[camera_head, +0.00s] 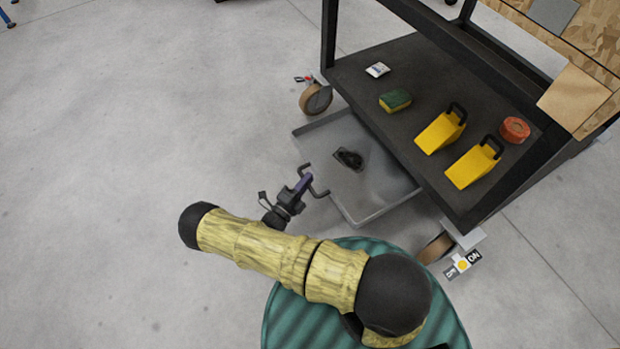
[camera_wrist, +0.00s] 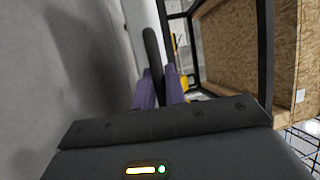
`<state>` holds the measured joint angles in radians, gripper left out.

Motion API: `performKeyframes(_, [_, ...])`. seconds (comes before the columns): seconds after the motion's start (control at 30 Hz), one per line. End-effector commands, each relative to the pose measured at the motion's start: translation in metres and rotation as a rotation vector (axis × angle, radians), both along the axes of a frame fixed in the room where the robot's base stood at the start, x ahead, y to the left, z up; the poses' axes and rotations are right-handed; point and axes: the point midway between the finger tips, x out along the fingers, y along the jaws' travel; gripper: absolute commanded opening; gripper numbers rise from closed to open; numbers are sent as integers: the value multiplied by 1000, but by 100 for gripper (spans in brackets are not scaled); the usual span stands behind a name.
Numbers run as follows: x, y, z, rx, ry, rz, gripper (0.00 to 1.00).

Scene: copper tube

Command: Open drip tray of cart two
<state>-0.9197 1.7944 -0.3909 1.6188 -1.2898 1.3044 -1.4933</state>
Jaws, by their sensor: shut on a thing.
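The grey metal drip tray (camera_head: 376,196) sticks out from under the lower shelf of the black cart, toward my arm. A small dark object (camera_head: 349,159) lies in it. The tray has a dark bar handle (camera_head: 321,192) on its near left side. My gripper (camera_head: 304,184) is at that handle, with its purple fingers shut on it. In the wrist view the purple fingers (camera_wrist: 159,88) close around a dark upright bar (camera_wrist: 151,55), which fits the handle. How far the tray reaches under the shelf is hidden.
A caster (camera_head: 316,99) stands beside the tray.

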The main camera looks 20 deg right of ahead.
Motion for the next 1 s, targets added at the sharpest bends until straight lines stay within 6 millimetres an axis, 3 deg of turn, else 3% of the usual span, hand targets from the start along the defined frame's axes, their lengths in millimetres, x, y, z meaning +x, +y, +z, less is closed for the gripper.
performKeyframes(0.23, [-1,0,-1,3,2,-3,0])
performKeyframes(0.27, [-1,0,-1,3,2,-3,15])
performKeyframes(0.37, [-1,0,-1,2,1,-2,34])
performKeyframes(0.77, [-3,5,-2,3,0,2,34])
performKeyframes(1.0, [-23,32,-9,3,1,4,34])
